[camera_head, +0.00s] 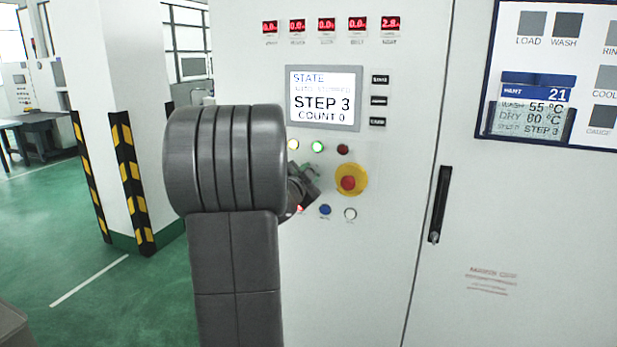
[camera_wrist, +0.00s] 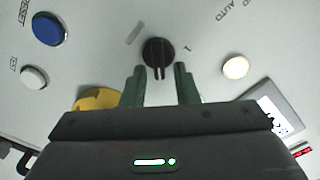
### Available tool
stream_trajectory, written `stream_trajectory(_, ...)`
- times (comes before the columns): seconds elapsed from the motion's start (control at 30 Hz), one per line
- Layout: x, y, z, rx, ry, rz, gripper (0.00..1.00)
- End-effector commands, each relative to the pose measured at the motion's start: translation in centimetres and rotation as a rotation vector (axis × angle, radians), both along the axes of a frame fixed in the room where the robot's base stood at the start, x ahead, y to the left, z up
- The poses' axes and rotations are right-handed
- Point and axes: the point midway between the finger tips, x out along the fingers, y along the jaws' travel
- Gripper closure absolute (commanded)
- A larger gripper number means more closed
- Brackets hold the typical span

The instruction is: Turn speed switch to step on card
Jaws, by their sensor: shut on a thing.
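The speed switch, a black rotary knob (camera_wrist: 158,52) on the pale panel, shows in the wrist view between the green fingers of my gripper (camera_wrist: 160,82). My gripper is shut on the knob. In the head view my arm hides the knob, and only part of my gripper (camera_head: 308,176) shows beside the yellow-ringed red button (camera_head: 348,182). The machine display (camera_head: 324,98) reads STEP 3 and COUNT 0. The card (camera_head: 533,105) on the right panel reads 21, WASH 55 °C, DRY 80 °C and STEP 3.
Lit and coloured buttons surround the knob, including a green one (camera_head: 317,146), a blue one (camera_wrist: 48,28) and a pale lit one (camera_wrist: 235,67). The yellow ring (camera_wrist: 97,98) is close to one finger. A black door handle (camera_head: 439,205) is to the right.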

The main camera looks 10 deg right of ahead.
Motion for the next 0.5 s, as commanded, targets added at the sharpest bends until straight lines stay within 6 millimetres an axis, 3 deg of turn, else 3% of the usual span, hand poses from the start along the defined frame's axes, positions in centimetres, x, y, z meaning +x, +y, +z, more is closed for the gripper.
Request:
stream_trajectory(0.4, -0.03, -0.01, -0.11, 0.008, -0.003, -0.001, 0.96)
stream_trajectory(0.43, -0.03, -0.01, -0.11, 0.008, -0.003, -0.001, 0.71)
stream_trajectory(0.5, -0.03, -0.01, -0.11, 0.008, -0.003, -0.001, 0.68)
